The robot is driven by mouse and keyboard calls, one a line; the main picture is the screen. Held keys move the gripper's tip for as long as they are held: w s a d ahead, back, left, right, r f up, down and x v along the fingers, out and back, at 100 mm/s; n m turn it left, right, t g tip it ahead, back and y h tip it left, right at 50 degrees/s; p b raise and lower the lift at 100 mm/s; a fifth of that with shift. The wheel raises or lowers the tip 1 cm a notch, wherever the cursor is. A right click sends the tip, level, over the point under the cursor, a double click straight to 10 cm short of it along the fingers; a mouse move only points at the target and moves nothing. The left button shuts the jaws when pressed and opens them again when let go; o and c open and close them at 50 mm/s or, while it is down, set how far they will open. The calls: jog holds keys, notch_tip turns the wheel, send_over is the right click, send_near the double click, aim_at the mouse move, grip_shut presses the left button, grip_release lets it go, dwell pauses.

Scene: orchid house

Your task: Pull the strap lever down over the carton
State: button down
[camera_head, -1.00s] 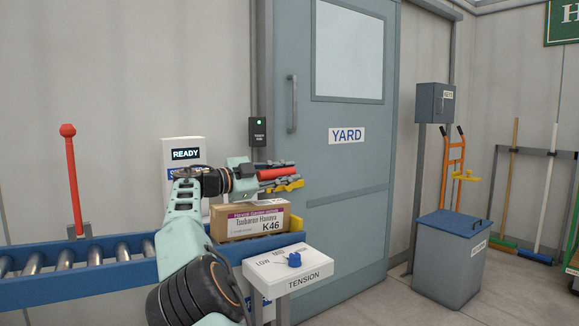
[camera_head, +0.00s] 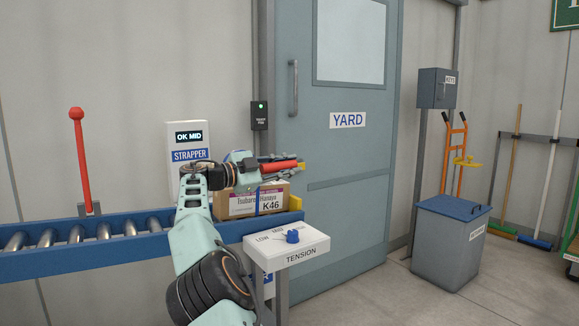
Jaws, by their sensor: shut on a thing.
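The carton (camera_head: 240,204), brown with a purple-and-white label reading "Tsubaru Hanaya K46", sits at the right end of the roller conveyor. My gripper (camera_head: 291,163) is just above the carton's top right and is shut on the red strap lever (camera_head: 284,166), which lies roughly level across the view. The lever's far end and mount are hidden by my gripper and arm. The white strapper (camera_head: 189,156) stands behind the conveyor, and its screen reads "OK MID".
A white tension panel (camera_head: 287,245) with a blue knob (camera_head: 293,236) stands in front of the carton. The blue conveyor (camera_head: 90,257) extends left, with another red lever (camera_head: 81,160) upright behind it. The yard door (camera_head: 350,205) is behind.

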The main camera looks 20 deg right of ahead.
jog(key=shift+s+f, duration=0.1)
jog(key=shift+f, duration=0.55)
jog(key=c, duration=1.7)
grip_release()
jog(key=shift+r, duration=0.15)
jog(key=shift+r, duration=0.1)
jog(key=a, duration=0.4)
jog(key=s+a, duration=0.1)
jog(key=a, duration=0.3)
jog(key=s+a, duration=0.1)
jog(key=a, duration=0.3)
jog(key=shift+s, duration=0.2)
jog(key=shift+d, duration=0.1)
